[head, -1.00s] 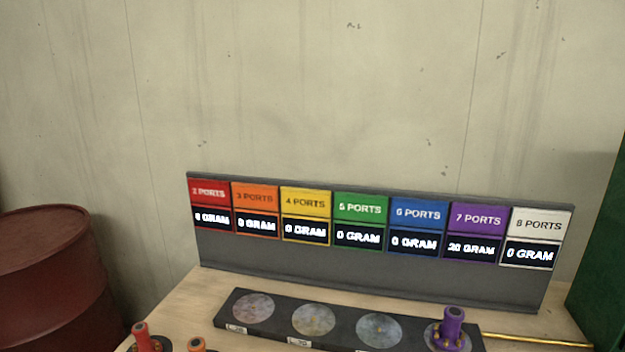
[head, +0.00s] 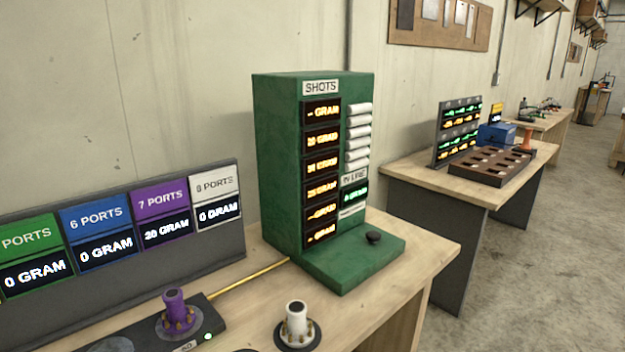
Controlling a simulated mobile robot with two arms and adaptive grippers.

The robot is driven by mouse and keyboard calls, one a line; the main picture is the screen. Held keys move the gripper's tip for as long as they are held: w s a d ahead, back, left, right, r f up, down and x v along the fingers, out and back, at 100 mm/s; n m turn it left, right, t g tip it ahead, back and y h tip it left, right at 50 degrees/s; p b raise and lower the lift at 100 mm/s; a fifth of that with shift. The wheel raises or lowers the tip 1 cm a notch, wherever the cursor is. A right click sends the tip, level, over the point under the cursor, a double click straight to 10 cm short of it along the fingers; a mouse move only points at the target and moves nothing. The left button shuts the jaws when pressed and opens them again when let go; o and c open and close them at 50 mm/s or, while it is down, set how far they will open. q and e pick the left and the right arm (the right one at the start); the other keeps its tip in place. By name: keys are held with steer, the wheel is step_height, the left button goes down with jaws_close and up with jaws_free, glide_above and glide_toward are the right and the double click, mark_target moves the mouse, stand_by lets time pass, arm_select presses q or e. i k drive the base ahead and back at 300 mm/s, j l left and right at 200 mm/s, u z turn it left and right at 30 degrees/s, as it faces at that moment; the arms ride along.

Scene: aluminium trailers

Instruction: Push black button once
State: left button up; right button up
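The black button (head: 373,237) is a small round knob on the flat base of a green machine (head: 276,165) labelled SHOTS. The machine stands at the right end of the near wooden table and carries a column of lit gram displays (head: 321,163). The button appears raised, with nothing touching it. Neither of my grippers shows in the head view.
A board of port displays (head: 120,262) stands left of the machine. A purple ported piece (head: 175,305) sits on a dark strip in front, with a white ported piece (head: 297,322) beside it. A golden rod (head: 247,279) runs to the machine. Another table (head: 470,185) stands beyond a floor gap.

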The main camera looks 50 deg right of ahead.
mark_target(373, 236)
steer(key=z, duration=1.8)
